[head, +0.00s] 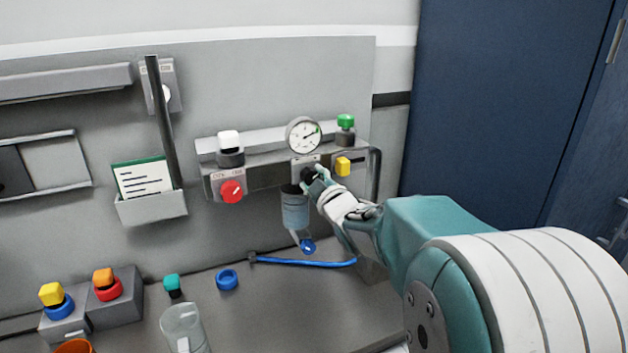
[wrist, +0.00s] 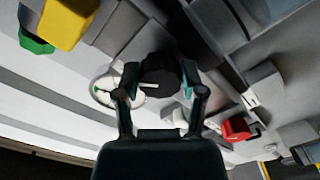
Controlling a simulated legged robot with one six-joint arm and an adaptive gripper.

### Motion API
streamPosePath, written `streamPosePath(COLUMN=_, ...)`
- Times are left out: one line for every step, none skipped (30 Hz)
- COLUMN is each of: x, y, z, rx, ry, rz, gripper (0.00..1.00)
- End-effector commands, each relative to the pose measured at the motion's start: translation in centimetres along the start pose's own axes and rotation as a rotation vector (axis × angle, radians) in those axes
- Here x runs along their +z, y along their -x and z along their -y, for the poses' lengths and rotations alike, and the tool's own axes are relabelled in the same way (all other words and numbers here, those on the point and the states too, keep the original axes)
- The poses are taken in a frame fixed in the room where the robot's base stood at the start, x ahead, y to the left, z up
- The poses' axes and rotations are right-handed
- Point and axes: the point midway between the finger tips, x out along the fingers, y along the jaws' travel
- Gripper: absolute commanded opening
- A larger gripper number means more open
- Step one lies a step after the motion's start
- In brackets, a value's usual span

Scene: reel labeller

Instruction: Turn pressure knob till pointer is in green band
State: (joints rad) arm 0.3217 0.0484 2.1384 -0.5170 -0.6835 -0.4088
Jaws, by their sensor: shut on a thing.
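The black pressure knob (head: 306,174) sits on the panel just below the round white gauge (head: 303,136). My gripper (head: 316,179) is shut on the knob, which is partly hidden by the fingers in the head view. In the wrist view the dark knob (wrist: 160,73) sits between the two fingertips of my gripper (wrist: 161,92). The gauge has a small green band at its right side. Its pointer slants toward the upper right, near the green; the picture is too small to tell if it lies inside the band. The gauge (wrist: 108,88) is partly hidden in the wrist view.
A red knob (head: 232,191) is left of the black knob. A filter bowl (head: 295,208) hangs just below my gripper. A blue hose (head: 305,263) lies on the bench.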

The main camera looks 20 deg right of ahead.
Motion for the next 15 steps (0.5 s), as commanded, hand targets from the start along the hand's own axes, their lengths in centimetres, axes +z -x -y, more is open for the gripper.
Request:
streamPosePath(x=-0.22, y=-0.06, z=-0.01, rx=0.0, ry=0.001, rz=-0.006, gripper=0.06)
streamPosePath(x=-0.22, y=-0.06, z=-0.01, rx=0.0, ry=0.001, rz=-0.006, gripper=0.06)
streamPosePath(x=-0.22, y=-0.06, z=-0.01, rx=0.0, ry=0.001, rz=-0.006, gripper=0.62)
streamPosePath(x=-0.22, y=-0.06, z=-0.01, rx=0.0, ry=0.001, rz=-0.006, gripper=0.75)
streamPosePath(x=-0.2, y=-0.05, z=0.0, rx=0.0, ry=0.001, rz=-0.005, gripper=0.87)
streamPosePath(x=-0.18, y=-0.05, z=0.0, rx=0.0, ry=0.001, rz=-0.005, gripper=0.87)
streamPosePath(x=-0.16, y=-0.04, z=0.0, rx=0.0, ry=0.0, rz=-0.004, gripper=0.87)
streamPosePath(x=-0.14, y=-0.04, z=0.01, rx=0.0, ry=0.0, rz=-0.004, gripper=0.87)
streamPosePath(x=-0.12, y=-0.03, z=0.01, rx=0.0, ry=0.0, rz=-0.003, gripper=0.87)
streamPosePath(x=-0.11, y=-0.03, z=0.01, rx=0.0, ry=0.0, rz=-0.003, gripper=0.87)
streamPosePath(x=-0.1, y=-0.03, z=0.01, rx=0.0, ry=0.0, rz=-0.003, gripper=0.87)
streamPosePath(x=-0.08, y=-0.02, z=0.01, rx=0.0, ry=0.0, rz=-0.002, gripper=0.87)
streamPosePath(x=-0.07, y=-0.02, z=0.01, rx=0.0, ry=-0.001, rz=-0.002, gripper=0.87)
streamPosePath(x=-0.07, y=-0.02, z=0.01, rx=0.0, ry=-0.001, rz=-0.002, gripper=0.87)
streamPosePath(x=-0.06, y=-0.02, z=0.02, rx=0.0, ry=-0.001, rz=-0.002, gripper=0.87)
